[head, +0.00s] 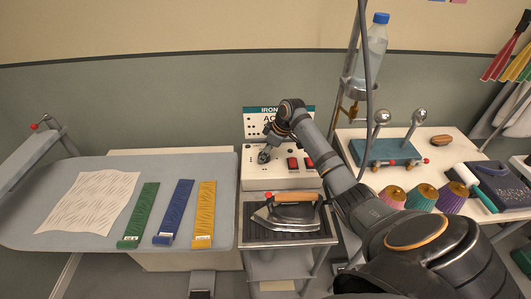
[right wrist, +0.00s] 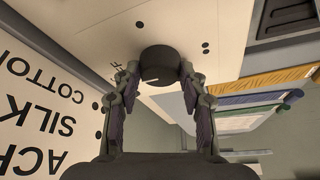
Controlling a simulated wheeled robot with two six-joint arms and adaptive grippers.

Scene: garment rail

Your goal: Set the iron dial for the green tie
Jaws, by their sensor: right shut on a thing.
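The green tie (head: 140,215) lies rolled out flat on the ironing board (head: 60,205), left of a blue tie (head: 174,212) and a yellow tie (head: 201,213). The dark round iron dial (right wrist: 160,65) is on the white control box (head: 258,182). My right gripper (head: 264,156) is at the box's upper left, and the right wrist view shows its two fingers closed on opposite sides of the dial. A short pale mark shows on the dial; the setting it points to is unclear. My left gripper is in neither view.
A chart (right wrist: 38,112) with fabric names stands behind the box. Red switches (head: 292,163) sit right of the dial. The iron (head: 286,212) rests on a dark stand in front. A white cloth (head: 90,203) lies on the board. Thread cones (head: 422,196) stand at right.

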